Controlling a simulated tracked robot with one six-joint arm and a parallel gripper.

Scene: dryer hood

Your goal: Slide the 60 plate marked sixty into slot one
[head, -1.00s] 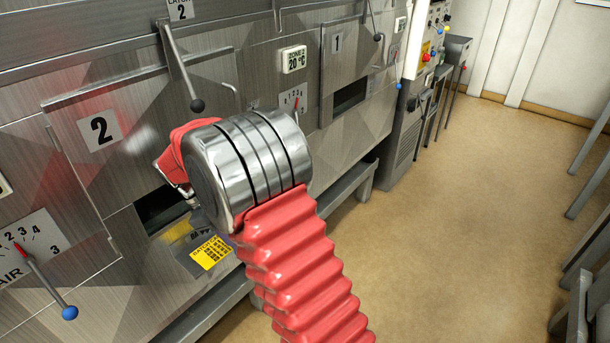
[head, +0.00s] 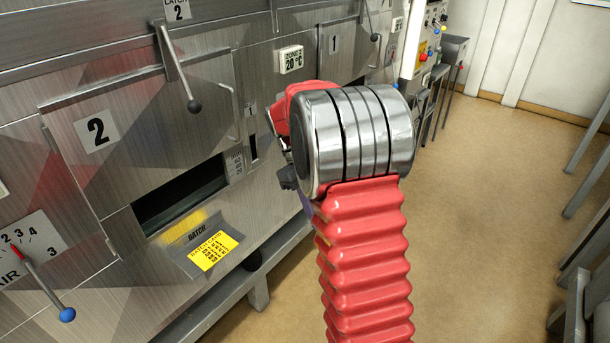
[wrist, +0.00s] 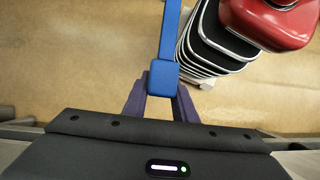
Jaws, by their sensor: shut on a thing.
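My gripper is mostly hidden behind my arm in the head view, where only a dark part of it (head: 288,178) shows, in front of the steel wall. In the wrist view my gripper's purple fingers (wrist: 162,103) are shut on a blue piece (wrist: 164,76) with a long narrow strip running up out of the picture. No sixty mark shows on it, so I cannot tell whether it is the plate. A narrow upright dark slot (head: 253,148) lies under a small label 1 (head: 251,111), left of my gripper. The piece is apart from it.
The hatch marked 2 (head: 100,130) has a wide dark opening (head: 180,195) under it, with a yellow batch card (head: 212,250) below. A latch lever (head: 180,75) juts out above. The hatch marked 1 (head: 335,42) is partly hidden. Open floor (head: 480,200) lies right.

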